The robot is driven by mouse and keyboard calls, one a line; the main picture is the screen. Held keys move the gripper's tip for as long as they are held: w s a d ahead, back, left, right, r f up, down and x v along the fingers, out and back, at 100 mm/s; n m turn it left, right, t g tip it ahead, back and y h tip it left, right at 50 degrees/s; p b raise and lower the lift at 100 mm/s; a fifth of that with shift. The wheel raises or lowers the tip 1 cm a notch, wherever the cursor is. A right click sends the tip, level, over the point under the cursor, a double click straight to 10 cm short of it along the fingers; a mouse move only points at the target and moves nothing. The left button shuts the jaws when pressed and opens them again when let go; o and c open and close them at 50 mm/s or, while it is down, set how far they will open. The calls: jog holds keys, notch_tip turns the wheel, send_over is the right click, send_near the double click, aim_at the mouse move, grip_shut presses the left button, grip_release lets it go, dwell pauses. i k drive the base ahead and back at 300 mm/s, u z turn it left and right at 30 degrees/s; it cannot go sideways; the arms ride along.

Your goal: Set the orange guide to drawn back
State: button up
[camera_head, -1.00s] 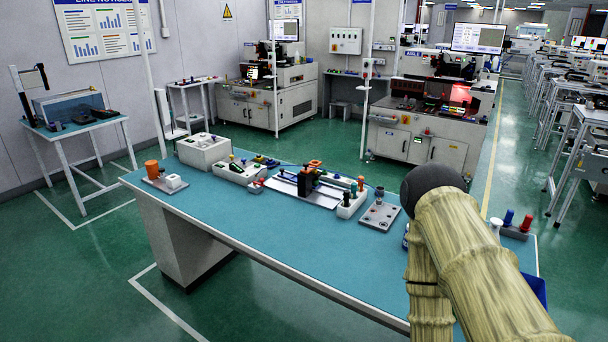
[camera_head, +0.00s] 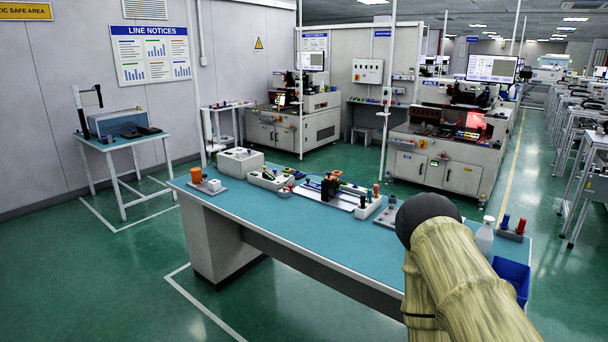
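On the teal workbench (camera_head: 290,232), a rail fixture (camera_head: 312,192) carries dark upright blocks (camera_head: 328,188). A small orange piece (camera_head: 337,173) shows at the top of these blocks; it looks like the orange guide, but it is too small to tell its setting. An orange cylinder (camera_head: 196,175) stands on a grey plate at the bench's left end. An orange-topped part (camera_head: 375,189) stands in a white holder right of the rail fixture. My arm, in a tan sleeve with a dark rounded joint, covers the bench's right part. My gripper is not in view.
White boxes (camera_head: 240,160) stand along the bench's back left.

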aim_at(329, 177)
jog(key=u, duration=0.6)
jog(key=i, duration=0.6)
jog(key=u, duration=0.6)
jog(key=i, duration=0.65)
jog(key=z, duration=0.25)
